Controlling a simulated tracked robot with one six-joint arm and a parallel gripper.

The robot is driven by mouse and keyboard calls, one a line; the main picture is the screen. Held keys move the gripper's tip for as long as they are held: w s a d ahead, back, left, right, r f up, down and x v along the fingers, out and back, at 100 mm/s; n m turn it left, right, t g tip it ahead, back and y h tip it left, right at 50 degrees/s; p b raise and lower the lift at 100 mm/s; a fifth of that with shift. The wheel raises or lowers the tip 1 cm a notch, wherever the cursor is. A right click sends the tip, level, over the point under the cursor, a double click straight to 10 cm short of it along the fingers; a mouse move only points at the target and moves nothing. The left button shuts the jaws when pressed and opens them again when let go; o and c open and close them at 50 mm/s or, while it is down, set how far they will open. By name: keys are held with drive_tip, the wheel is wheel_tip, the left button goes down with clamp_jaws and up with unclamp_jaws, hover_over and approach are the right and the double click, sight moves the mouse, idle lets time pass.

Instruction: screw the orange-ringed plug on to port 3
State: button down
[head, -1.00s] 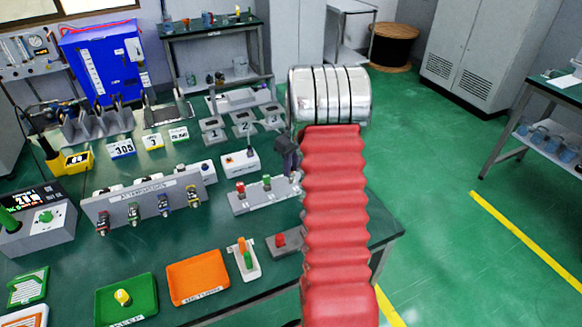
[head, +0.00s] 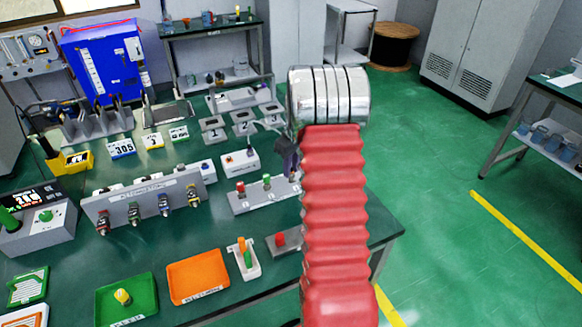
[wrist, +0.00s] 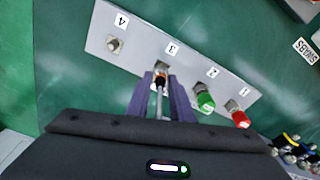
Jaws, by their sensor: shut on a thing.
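A grey port strip (wrist: 133,46) crosses the wrist view, with numbers 4, 3, 2, 1 from left to right. My gripper (wrist: 161,82) is shut on the orange-ringed plug (wrist: 160,83) at port 3. The plug's front end meets the strip there; how deep it sits is hidden by plug and fingers. Port 4 (wrist: 115,44) is a bare metal stub. A green plug (wrist: 205,101) is on port 2 and a red plug (wrist: 239,117) on port 1. In the head view, my gripper (head: 286,158) is at the strip's (head: 247,203) right end, partly behind my red arm sleeve.
The attenuators rack (head: 120,208) stands to the left, and a white box (head: 240,162) behind the strip. A red-button box (head: 285,241), green tray (head: 105,309) and orange tray (head: 199,283) lie in front.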

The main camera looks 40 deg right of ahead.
drive_tip(key=shift+f, duration=0.8)
drive_tip(key=c, duration=1.5)
unclamp_jaws()
drive_tip(key=r, duration=0.4)
drive_tip(key=s+r, duration=0.1)
drive_tip(key=r, duration=0.8)
drive_tip(key=shift+s+r, duration=0.3)
drive_tip(key=shift+s, duration=0.05)
